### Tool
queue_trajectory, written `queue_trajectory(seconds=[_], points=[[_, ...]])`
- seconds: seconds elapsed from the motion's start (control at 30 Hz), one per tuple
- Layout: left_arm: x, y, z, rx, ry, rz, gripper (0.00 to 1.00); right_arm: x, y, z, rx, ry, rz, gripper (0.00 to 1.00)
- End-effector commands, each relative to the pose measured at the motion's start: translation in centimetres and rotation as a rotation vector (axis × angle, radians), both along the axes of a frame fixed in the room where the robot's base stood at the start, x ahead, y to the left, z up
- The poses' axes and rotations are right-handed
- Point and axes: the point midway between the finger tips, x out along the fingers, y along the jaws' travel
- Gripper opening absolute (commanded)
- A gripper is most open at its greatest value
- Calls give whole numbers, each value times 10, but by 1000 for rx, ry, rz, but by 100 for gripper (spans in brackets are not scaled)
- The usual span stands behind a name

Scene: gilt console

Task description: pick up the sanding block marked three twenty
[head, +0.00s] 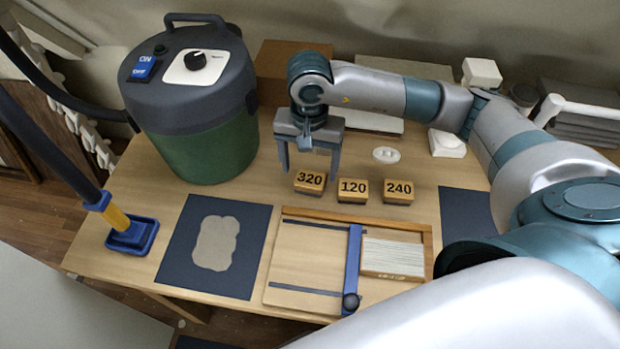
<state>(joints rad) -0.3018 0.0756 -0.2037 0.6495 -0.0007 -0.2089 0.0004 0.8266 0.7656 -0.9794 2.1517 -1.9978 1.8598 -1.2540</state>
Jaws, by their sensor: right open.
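The sanding block marked 320 (309,183) sits on the wooden table, leftmost in a row of blocks. Beside it on the right are the block marked 120 (352,191) and the block marked 240 (398,192). My right gripper (311,174) points down just behind and above the 320 block. Its fingers are apart, with nothing seen between them. One finger shows to the left of the block and the other near its right side; I cannot tell the exact height. My left gripper is not in view.
A green and grey vacuum (205,110) stands at the left. A dark mat with a grey shape (215,245) lies in front of it. A wooden frame with a blue bar (352,265) lies in front of the blocks. A white round piece (386,155) lies behind them.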

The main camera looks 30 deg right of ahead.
Motion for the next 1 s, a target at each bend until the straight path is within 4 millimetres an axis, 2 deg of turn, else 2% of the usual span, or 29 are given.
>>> queue_trajectory(seconds=[0.1, 0.2, 0.57, 0.77, 0.8, 0.97, 1.0], points=[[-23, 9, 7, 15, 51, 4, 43, -3, -1, -11, -1, 5, -1, 75], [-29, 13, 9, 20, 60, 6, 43, -3, -1, -22, 0, 3, 0, 75], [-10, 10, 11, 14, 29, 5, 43, -2, -1, -29, -1, 1, 1, 75], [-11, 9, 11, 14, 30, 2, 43, -2, -1, -29, 0, 0, 1, 75], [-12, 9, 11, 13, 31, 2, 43, -2, -1, -29, 0, 0, 1, 73], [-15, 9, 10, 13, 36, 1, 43, -2, -1, -29, 0, 0, 1, 34], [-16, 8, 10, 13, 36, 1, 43, -2, -1, -29, 0, 0, 1, 30]])
